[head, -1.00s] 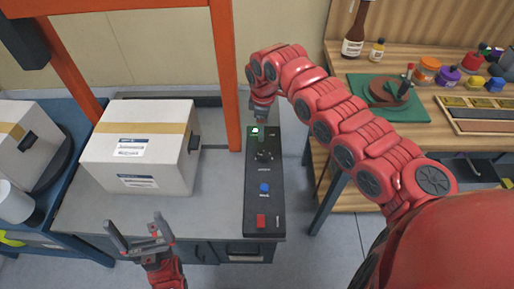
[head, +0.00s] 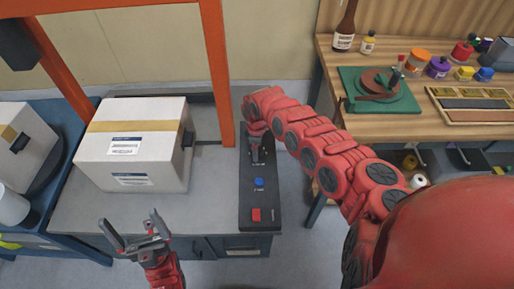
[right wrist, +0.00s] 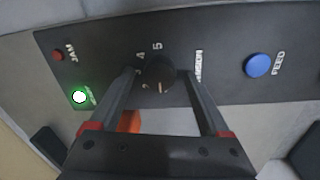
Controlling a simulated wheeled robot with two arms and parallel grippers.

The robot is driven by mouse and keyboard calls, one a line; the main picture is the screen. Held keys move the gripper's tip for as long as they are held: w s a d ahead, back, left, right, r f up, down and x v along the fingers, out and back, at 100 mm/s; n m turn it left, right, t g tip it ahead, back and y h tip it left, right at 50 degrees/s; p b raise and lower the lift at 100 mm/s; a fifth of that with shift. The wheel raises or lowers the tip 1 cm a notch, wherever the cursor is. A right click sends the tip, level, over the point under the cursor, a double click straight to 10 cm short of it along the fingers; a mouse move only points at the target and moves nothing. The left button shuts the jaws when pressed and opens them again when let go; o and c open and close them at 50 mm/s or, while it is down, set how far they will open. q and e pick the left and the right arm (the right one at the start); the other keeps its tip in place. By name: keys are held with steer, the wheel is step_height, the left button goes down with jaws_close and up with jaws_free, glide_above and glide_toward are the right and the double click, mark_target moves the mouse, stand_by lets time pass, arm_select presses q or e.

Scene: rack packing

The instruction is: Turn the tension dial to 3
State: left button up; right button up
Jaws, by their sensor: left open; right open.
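The black tension dial (right wrist: 157,70) is on the dark control panel (right wrist: 210,45), with numbers around it; 5, 4 and 2 are readable in the right wrist view. A pale line shows on its lower side; I cannot tell which number it marks. My right gripper (right wrist: 156,80) is open, its two fingers on either side of the dial; contact is not clear. In the head view the right gripper (head: 257,152) covers the dial on the panel (head: 260,200). My left gripper (head: 135,236) is open and empty at the lower left, in front of the bench.
The panel also has a blue feed button (right wrist: 258,65), a lit green lamp (right wrist: 79,97) and a red jam lamp (right wrist: 58,55). A red button (head: 257,214) is at its near end. A taped box (head: 130,165) and an orange post (head: 217,80) stand to the left.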

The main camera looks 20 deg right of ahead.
steer(key=shift+c, duration=0.2)
jaws_close()
stand_by(0.3)
